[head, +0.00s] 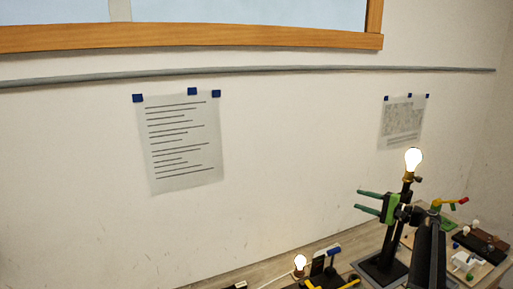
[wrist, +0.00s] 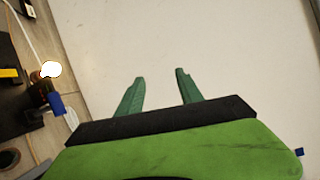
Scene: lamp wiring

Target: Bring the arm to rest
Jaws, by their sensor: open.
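My gripper (head: 361,201) is open and empty, its two green fingers pointing left in front of the white wall. In the wrist view the fingertips (wrist: 160,76) are apart with only bare wall between them. My arm rises from the lower right in the head view. A lit bulb (head: 413,160) shows just above and right of the gripper, at the top of a dark post; its distance from the gripper is hard to tell. A second lit bulb (head: 300,262) stands low on the bench, and a lit bulb (wrist: 50,69) shows left in the wrist view.
The wooden bench (head: 250,278) runs along the wall. Two paper sheets hang on the wall, one at left (head: 182,140). The space left of my gripper is clear.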

